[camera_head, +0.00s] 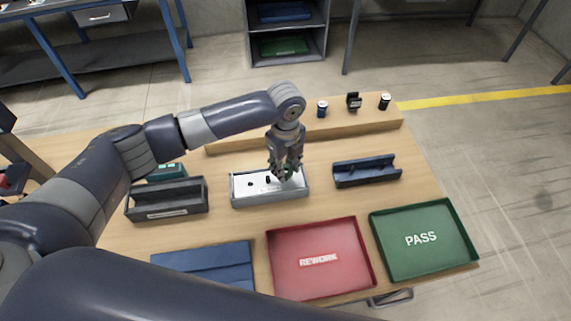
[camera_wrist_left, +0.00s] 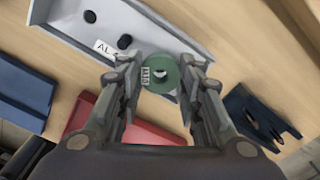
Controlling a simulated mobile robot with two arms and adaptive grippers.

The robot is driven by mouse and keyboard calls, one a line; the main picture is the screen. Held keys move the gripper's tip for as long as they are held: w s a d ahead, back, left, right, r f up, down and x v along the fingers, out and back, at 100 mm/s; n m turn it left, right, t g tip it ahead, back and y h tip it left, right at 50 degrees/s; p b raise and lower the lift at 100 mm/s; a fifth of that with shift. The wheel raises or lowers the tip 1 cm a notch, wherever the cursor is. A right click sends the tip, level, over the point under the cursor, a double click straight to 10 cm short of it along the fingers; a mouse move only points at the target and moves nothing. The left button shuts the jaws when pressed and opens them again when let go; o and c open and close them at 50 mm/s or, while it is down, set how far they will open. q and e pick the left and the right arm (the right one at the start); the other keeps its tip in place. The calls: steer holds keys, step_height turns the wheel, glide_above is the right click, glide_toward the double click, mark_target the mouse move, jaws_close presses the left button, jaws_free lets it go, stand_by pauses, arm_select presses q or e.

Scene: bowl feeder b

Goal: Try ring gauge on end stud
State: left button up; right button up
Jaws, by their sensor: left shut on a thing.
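My left gripper (camera_head: 287,168) reaches down over the right end of a grey tray (camera_head: 240,200) with a white floor. It is shut on a green ring gauge (camera_wrist_left: 159,73), a round disc with a hole and small markings, held between the two fingertips. In the head view the ring (camera_head: 290,172) is mostly hidden by the fingers. Two dark round studs (camera_wrist_left: 125,42) (camera_wrist_left: 90,17) show on the tray floor, to the left of the ring. Whether a stud is under or inside the ring I cannot tell. My right gripper is not in view.
A red REWORK tray (camera_head: 290,275) and a green PASS tray (camera_head: 422,266) lie in front. A dark blue holder (camera_head: 367,172) stands right, a dark open box (camera_head: 167,209) left. A wooden ledge (camera_head: 350,126) behind carries several small dark items. A blue flat piece (camera_head: 205,262) lies front left.

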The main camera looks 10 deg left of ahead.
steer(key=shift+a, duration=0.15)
arm_select(q)
steer(key=shift+r, duration=0.1)
steer(key=shift+p, duration=0.3)
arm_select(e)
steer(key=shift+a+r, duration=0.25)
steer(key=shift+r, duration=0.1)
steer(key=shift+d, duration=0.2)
arm_select(q)
steer(key=shift+p, duration=0.35)
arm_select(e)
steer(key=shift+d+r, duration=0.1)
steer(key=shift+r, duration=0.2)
arm_select(q)
steer(key=shift+f+b, duration=0.3)
steer(key=shift+f, duration=0.45)
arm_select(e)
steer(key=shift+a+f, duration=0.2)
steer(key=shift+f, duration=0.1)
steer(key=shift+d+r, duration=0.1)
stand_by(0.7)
